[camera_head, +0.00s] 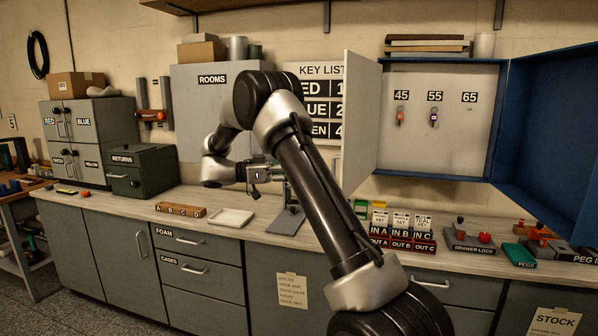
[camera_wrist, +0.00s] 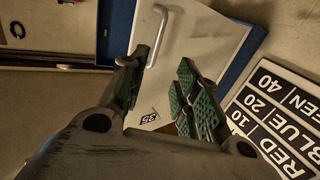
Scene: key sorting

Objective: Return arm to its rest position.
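My gripper (camera_head: 272,174) is held above the counter, left of the open key cabinet and in front of the wall. My arm rises from the lower right, bends at the elbow and folds down to the left. In the wrist view the two green-padded fingers of my gripper (camera_wrist: 163,64) stand apart with nothing between them. Beyond them is a pale panel (camera_wrist: 203,42) with a bar handle and a label reading 35. My forearm and upper arm hide part of the wall and counter in the head view.
The blue key cabinet (camera_head: 545,125) stands open, with keys on hooks under 45 and 55. The key list (camera_head: 310,72) hangs behind my arm.

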